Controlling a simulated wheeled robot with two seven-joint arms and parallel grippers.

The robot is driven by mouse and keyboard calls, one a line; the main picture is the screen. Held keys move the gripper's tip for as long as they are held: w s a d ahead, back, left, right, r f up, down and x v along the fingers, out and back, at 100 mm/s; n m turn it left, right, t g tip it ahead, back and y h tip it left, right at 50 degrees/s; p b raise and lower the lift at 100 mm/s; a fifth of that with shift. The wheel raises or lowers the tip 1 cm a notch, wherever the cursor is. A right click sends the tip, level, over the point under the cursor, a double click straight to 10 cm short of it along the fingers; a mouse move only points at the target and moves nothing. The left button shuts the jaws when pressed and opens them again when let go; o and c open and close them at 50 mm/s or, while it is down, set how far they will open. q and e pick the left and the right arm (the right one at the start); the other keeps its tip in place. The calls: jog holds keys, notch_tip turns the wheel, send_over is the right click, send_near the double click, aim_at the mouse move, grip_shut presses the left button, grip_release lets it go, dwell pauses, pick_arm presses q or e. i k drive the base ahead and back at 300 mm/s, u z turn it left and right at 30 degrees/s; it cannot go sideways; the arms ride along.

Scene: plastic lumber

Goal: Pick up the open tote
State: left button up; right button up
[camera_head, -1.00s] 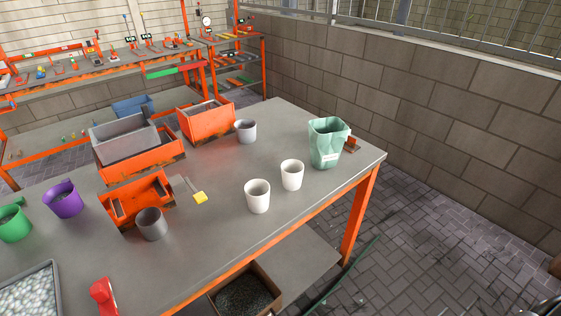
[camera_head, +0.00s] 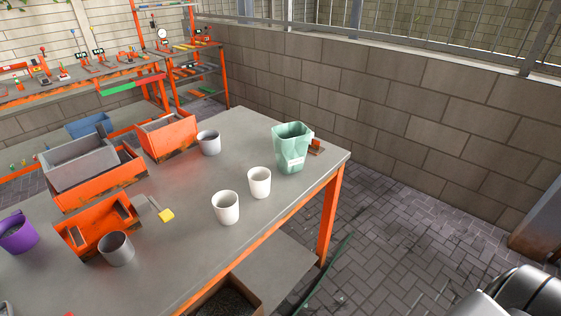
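The green open-topped tote (camera_head: 291,148) stands upright near the far right end of the grey-topped table (camera_head: 215,260). It has a white label low on its front, and its inside is only partly seen. Neither of my grippers shows in the head view. A grey metallic rounded part at the bottom right corner looks like my own arm, well apart from the tote.
Two white cups (camera_head: 225,207) (camera_head: 259,182) stand left of the tote. A small orange-brown object (camera_head: 316,146) lies beside it. A grey cup (camera_head: 208,142) and orange bins (camera_head: 167,137) stand farther left. A block wall (camera_head: 400,120) runs behind; the paved floor right of the table is clear.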

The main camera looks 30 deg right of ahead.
aim_at(291, 150)
jog(key=k, duration=0.5)
jog(key=z, duration=1.9)
jog(key=i, duration=4.25)
jog(key=u, duration=3.05)
